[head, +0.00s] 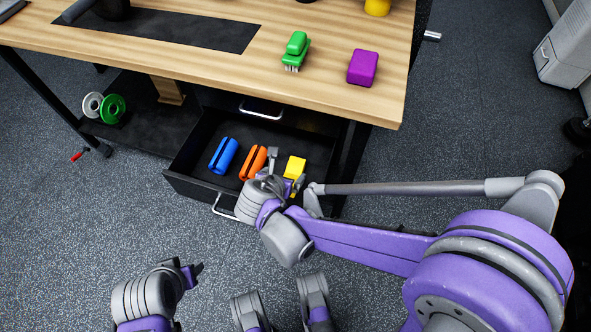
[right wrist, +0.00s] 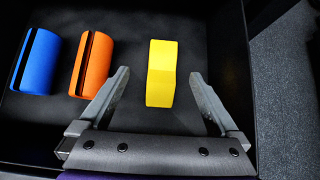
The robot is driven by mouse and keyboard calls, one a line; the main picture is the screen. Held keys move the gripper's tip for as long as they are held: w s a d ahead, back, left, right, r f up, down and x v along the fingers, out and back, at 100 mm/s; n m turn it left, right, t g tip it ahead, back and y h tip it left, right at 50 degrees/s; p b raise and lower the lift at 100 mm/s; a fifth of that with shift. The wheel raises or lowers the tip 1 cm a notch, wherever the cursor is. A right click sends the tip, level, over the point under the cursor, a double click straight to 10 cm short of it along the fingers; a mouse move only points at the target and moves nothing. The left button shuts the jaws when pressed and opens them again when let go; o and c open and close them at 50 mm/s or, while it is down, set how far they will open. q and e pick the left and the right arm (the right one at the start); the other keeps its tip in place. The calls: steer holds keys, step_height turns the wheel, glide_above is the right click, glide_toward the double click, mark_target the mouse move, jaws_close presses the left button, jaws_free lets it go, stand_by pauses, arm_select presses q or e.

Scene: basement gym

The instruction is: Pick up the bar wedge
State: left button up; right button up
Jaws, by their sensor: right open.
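The yellow block (head: 295,166), which I take for the bar wedge, lies in the open drawer at its right end. In the right wrist view the yellow block (right wrist: 161,73) has a slight notch in its right side. My right gripper (head: 285,172) is over the drawer, open and empty. In the right wrist view its fingers (right wrist: 160,78) are spread on either side of the yellow block, with gaps on both sides. My left gripper (head: 190,274) is low at the bottom left, away from the drawer; its jaw opening is unclear.
A blue grooved piece (head: 223,155) and an orange grooved piece (head: 252,162) lie left of the yellow block. The drawer walls (head: 190,188) enclose them. The wooden bench top (head: 335,80) overhangs behind, bearing a green brush (head: 297,45) and a purple block (head: 362,67).

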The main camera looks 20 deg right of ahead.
mark_target(296, 166)
steer(key=b+x, duration=0.1)
steer(key=x, duration=0.3)
steer(key=shift+w+d+f, duration=0.1)
steer(key=shift+w+f, duration=0.1)
steer(key=shift+f, duration=0.15)
steer(key=b+x, duration=0.1)
steer(key=x, duration=0.1)
steer(key=b+x, duration=0.1)
steer(key=x, duration=0.2)
steer(key=shift+w+d+r, duration=0.1)
steer(key=shift+d, duration=0.35)
steer(key=shift+c, duration=0.8)
jaws_close()
